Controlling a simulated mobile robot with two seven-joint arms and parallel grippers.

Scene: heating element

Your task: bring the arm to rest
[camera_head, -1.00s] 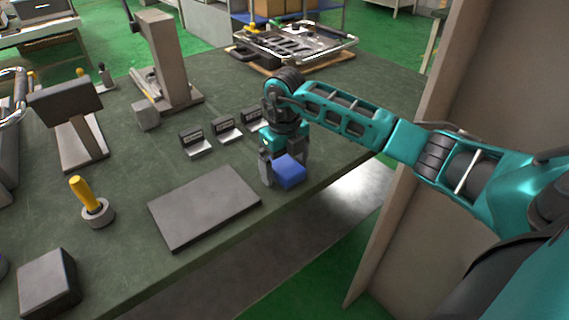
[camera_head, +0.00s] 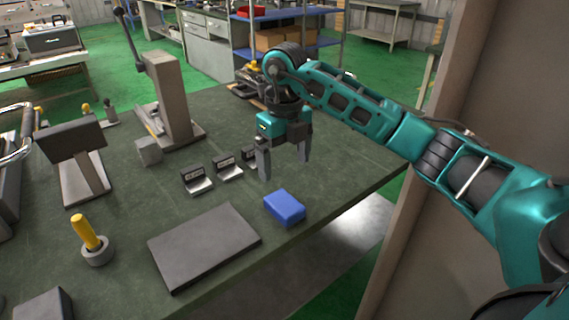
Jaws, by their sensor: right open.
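My right gripper (camera_head: 284,166) is open and empty, with its fingers pointing down over the green worktable (camera_head: 340,165). A blue block (camera_head: 285,207) lies on the table near its front edge, below the gripper and apart from it. My right arm (camera_head: 350,105) reaches in from the right. My left gripper is not in view.
A flat grey plate (camera_head: 204,246) lies left of the blue block. Several small labelled holders (camera_head: 196,180) stand behind it. A yellow-handled tool (camera_head: 86,235) sits in a round base at the left. A grey press-like stand (camera_head: 172,100) rises at the back. A brown panel (camera_head: 440,190) stands at the right.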

